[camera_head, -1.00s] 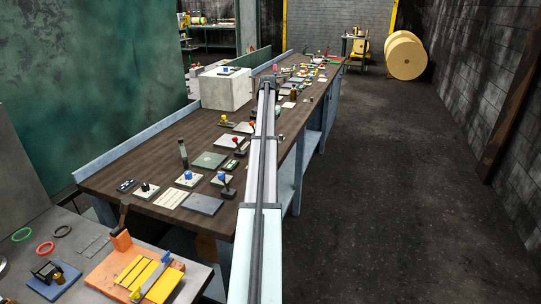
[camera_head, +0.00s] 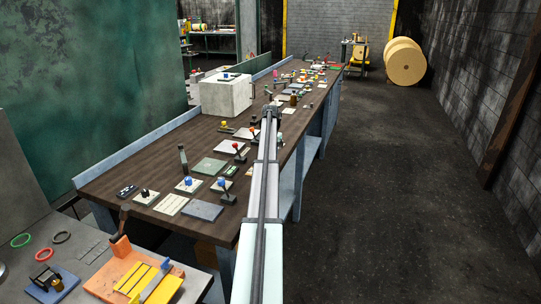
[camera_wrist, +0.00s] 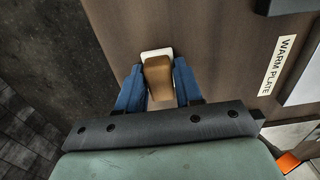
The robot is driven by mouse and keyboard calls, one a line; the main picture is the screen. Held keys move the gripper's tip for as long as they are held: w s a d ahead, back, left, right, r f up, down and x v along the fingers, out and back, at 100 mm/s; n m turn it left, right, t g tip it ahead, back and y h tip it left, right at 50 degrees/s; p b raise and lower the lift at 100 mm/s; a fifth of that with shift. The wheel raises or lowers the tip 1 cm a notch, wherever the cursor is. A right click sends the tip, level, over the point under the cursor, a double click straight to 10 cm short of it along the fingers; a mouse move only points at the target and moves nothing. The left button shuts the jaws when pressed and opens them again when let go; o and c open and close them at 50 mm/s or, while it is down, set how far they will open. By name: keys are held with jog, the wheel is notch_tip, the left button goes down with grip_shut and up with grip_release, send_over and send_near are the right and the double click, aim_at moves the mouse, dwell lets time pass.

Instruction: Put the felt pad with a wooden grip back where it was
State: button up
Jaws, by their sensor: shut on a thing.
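My gripper (camera_wrist: 158,75) is shut on the brown wooden grip (camera_wrist: 158,70) of the felt pad, between its two blue fingers. The pale felt (camera_wrist: 154,53) shows just beyond the grip in the wrist view. Brown bench top lies behind it near the bench edge; I cannot tell whether the felt touches it. In the head view my gripper (camera_head: 271,110) is over the right side of the long bench (camera_head: 150,163), and the pad cannot be made out there.
A "WARM PLATE" label (camera_wrist: 278,65) is on the bench to the right in the wrist view. A large pale box (camera_head: 226,97) stands on the bench left of my gripper. Several small tools and plates crowd the bench. Open floor (camera_head: 400,190) lies to the right.

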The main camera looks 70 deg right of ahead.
jog(key=shift+f, duration=0.1)
jog(key=o, duration=1)
notch_tip(320, 180, up, 12)
dwell(0.4)
dwell(0.5)
